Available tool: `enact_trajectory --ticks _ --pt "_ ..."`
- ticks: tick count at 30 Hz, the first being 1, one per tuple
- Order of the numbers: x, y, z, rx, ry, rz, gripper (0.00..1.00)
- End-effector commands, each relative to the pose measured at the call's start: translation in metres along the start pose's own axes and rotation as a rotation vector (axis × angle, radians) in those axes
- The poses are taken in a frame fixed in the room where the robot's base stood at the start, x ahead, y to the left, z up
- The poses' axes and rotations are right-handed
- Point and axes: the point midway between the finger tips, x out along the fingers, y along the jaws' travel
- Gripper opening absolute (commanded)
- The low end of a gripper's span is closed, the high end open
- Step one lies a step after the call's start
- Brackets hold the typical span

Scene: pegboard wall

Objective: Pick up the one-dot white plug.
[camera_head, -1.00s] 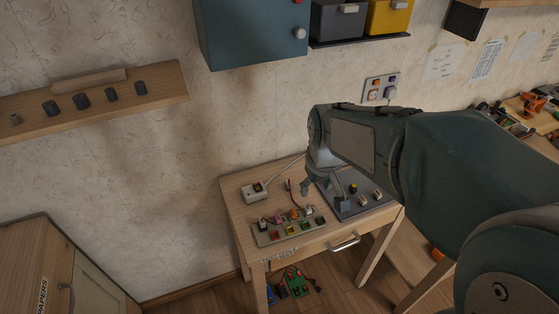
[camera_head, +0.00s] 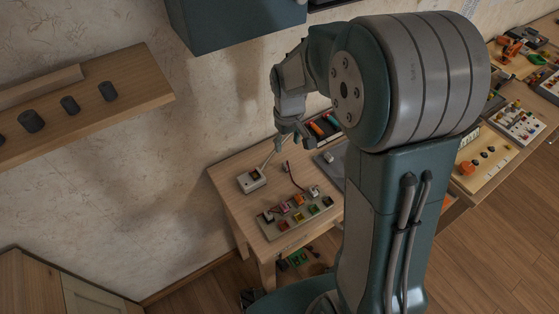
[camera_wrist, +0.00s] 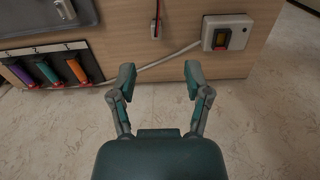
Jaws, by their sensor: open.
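A small white plug (camera_head: 313,191) stands at the right end of a grey strip (camera_head: 268,232) with several coloured plugs and sockets on the table. It is too small to tell whether it bears one dot. The wrist view does not clearly show it. My gripper (camera_head: 294,137) is above the back of the table, behind and above the strip, apart from the plug.
A white switch box (camera_head: 251,180) with a cable sits at the table's back left; it also shows in the wrist view (camera_wrist: 228,33). Coloured marker-like pieces (camera_wrist: 50,70) lie in a dark holder at the back. A blue cabinet (camera_head: 230,30) hangs above, with a wooden shelf (camera_head: 150,85) at left.

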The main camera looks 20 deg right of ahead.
Motion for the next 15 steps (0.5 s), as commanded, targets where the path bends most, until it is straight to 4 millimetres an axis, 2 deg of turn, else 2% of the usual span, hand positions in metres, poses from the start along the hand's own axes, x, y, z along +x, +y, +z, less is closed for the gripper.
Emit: enact_trajectory --ticks 6,15 --pt "0.01 0.003 -0.002 -0.004 -0.009 -0.004 0.63" --pt "0.055 0.0 -0.003 -0.005 -0.011 -0.002 0.63"
